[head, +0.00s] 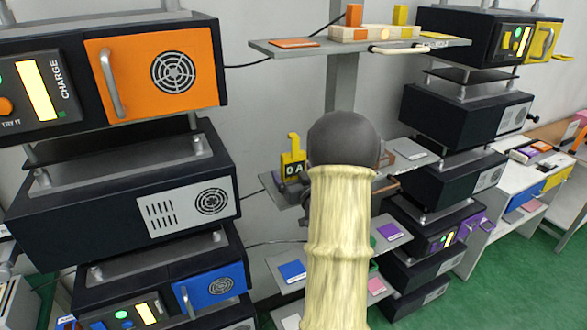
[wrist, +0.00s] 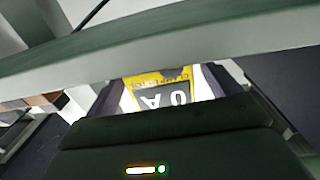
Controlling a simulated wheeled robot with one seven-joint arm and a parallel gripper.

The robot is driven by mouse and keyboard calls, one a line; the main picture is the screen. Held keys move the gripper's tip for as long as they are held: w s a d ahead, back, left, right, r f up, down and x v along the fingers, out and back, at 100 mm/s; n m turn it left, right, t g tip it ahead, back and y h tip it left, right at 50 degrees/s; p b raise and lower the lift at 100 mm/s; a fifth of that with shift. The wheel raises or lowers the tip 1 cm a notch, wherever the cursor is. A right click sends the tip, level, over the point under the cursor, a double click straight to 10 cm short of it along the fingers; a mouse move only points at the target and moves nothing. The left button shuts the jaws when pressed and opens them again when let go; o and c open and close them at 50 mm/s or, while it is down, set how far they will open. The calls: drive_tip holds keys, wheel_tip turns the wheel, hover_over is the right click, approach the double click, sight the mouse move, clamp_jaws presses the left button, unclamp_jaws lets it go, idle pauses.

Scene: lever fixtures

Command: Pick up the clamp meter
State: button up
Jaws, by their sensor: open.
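The clamp meter (head: 292,165) is yellow with a dark display reading "0 A". In the head view it stands upright on a small grey shelf (head: 275,192), just left of my arm, which hides what is to its right. In the wrist view the meter (wrist: 160,92) shows upside down, ahead of my gripper. My gripper (wrist: 164,86) is open, with one finger on each side of the meter. I cannot tell whether the fingers touch it. In the head view my gripper is mostly hidden behind my arm.
An upper shelf (head: 360,47) holds a wooden tray with orange and yellow blocks. Dark stacked units stand at left, including one with an orange door (head: 157,75), and more at right. A grey bar (wrist: 160,45) crosses the wrist view. Lower shelves hold coloured squares.

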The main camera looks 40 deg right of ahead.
sight(295, 145)
drive_tip(key=shift+c, duration=0.2)
drive_tip(key=c, duration=1.2)
drive_tip(key=shift+o, duration=0.2)
drive_tip(key=shift+r, duration=0.2)
wheel_tip(295, 145, up, 10)
drive_tip(key=b, duration=0.3)
drive_tip(key=shift+f, duration=0.15)
drive_tip(key=shift+f, duration=0.1)
